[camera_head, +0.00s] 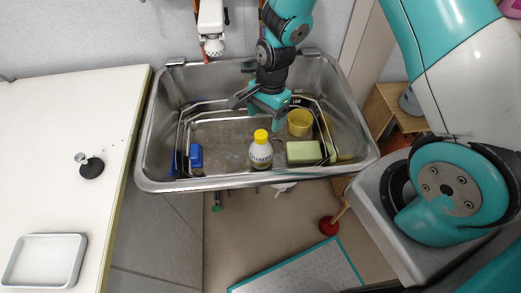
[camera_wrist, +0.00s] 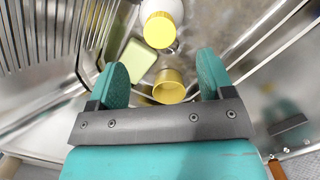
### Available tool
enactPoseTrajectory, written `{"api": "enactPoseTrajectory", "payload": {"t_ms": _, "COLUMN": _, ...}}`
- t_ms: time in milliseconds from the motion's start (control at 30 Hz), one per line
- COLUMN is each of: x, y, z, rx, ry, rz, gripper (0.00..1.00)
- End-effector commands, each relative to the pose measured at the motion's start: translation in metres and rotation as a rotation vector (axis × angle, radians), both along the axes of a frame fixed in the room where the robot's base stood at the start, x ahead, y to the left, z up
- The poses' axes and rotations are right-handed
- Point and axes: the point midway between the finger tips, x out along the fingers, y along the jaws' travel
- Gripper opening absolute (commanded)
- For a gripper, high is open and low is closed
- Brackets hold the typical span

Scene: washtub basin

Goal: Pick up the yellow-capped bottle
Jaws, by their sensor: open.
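The bottle with the yellow cap (camera_head: 260,154) stands upright in the steel sink basin, near its front wall. It has a pale body with a label. My gripper (camera_head: 257,110) is above the basin, behind the bottle in the head view, with nothing between its fingers. In the wrist view the bottle's yellow cap (camera_wrist: 160,30) is at the top centre, beyond the open fingertips (camera_wrist: 162,70). The gripper does not touch the bottle.
A yellow cup (camera_head: 300,122) and a green block (camera_head: 304,152) lie right of the bottle. A blue item (camera_head: 196,156) is at the left. A wire rack lines the basin (camera_head: 150,165). A white counter (camera_head: 60,140) is left.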

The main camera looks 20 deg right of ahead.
Motion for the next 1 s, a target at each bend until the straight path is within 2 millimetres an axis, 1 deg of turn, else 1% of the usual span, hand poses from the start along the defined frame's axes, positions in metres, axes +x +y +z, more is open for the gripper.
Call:
{"api": "enactPoseTrajectory", "payload": {"t_ms": 33, "x": -0.002, "y": 0.002, "z": -0.011, "rx": -0.001, "ry": 0.005, "rz": 0.002, "gripper": 0.74}}
{"api": "enactPoseTrajectory", "payload": {"t_ms": 100, "x": -0.002, "y": 0.003, "z": -0.022, "rx": 0.0, "ry": 0.003, "rz": 0.001, "gripper": 0.74}}
{"api": "enactPoseTrajectory", "payload": {"t_ms": 200, "x": -0.002, "y": 0.005, "z": -0.032, "rx": 0.0, "ry": 0.0, "rz": 0.002, "gripper": 0.74}}
{"api": "enactPoseTrajectory", "payload": {"t_ms": 367, "x": -0.003, "y": 0.007, "z": -0.041, "rx": 0.001, "ry": 0.001, "rz": 0.002, "gripper": 0.74}}
{"api": "enactPoseTrajectory", "payload": {"t_ms": 533, "x": -0.007, "y": 0.016, "z": -0.064, "rx": -0.001, "ry": 0.004, "rz": 0.004, "gripper": 0.74}}
{"api": "enactPoseTrajectory", "payload": {"t_ms": 633, "x": -0.007, "y": 0.017, "z": -0.078, "rx": 0.001, "ry": 0.001, "rz": 0.002, "gripper": 0.74}}
{"api": "enactPoseTrajectory", "payload": {"t_ms": 733, "x": -0.007, "y": 0.018, "z": -0.085, "rx": 0.001, "ry": 0.001, "rz": 0.002, "gripper": 0.74}}
{"api": "enactPoseTrajectory", "payload": {"t_ms": 967, "x": -0.007, "y": 0.018, "z": -0.086, "rx": 0.001, "ry": -0.001, "rz": 0.002, "gripper": 0.74}}
{"api": "enactPoseTrajectory", "payload": {"t_ms": 1000, "x": -0.007, "y": 0.018, "z": -0.086, "rx": 0.001, "ry": -0.001, "rz": 0.002, "gripper": 0.65}}
